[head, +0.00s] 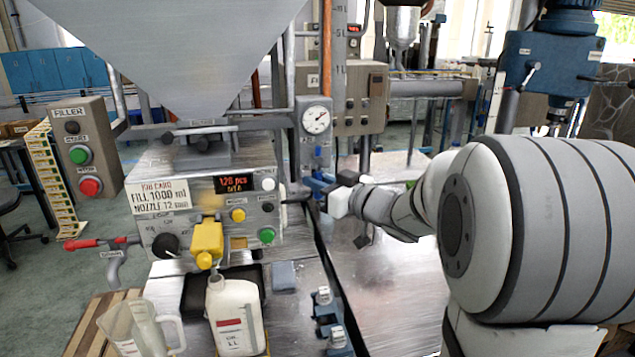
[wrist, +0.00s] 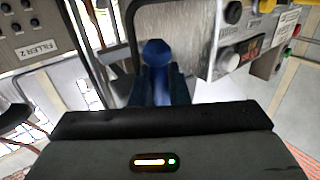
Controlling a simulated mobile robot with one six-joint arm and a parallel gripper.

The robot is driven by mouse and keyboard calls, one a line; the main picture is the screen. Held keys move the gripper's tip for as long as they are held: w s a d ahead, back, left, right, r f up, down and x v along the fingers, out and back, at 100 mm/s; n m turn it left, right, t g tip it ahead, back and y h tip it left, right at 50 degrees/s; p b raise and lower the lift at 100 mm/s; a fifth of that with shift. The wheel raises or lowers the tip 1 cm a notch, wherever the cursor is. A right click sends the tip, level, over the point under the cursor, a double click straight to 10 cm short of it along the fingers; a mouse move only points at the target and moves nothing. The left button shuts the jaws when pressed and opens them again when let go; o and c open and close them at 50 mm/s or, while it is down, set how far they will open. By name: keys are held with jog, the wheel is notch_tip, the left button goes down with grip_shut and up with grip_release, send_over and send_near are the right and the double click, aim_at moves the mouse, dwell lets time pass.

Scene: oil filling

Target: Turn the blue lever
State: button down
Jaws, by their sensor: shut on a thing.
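The blue lever (head: 317,187) sits on the pipework below the round pressure gauge, at the right side of the filler machine. My gripper (head: 331,188) reaches it from the right and is shut on it. In the wrist view the blue lever (wrist: 157,53) stands straight ahead of my gripper (wrist: 160,88), its rounded end showing beyond the jaws. The jaws hide the part of the lever between them. In the head view the lever is small and partly covered by my gripper, so its exact angle is hard to tell.
The filler machine (head: 262,187) with its display and buttons stands left of the lever. A white jug (head: 235,315) stands under the yellow nozzle (head: 207,240). A clear measuring jug (head: 130,325) is at front left. A grey control box (head: 342,98) hangs behind. The metal table on the right is mostly clear.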

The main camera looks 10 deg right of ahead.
jog(key=shift+d+r+n+g+h+p, duration=0.4)
jog(key=shift+n+p, duration=0.2)
jog(key=shift+p, duration=0.45)
jog(key=shift+d+f+n+p, duration=0.3)
jog(key=shift+n+p, duration=0.1)
jog(key=shift+n, duration=0.1)
jog(key=c, duration=1.5)
grip_release()
jog(key=shift+v, duration=3.9)
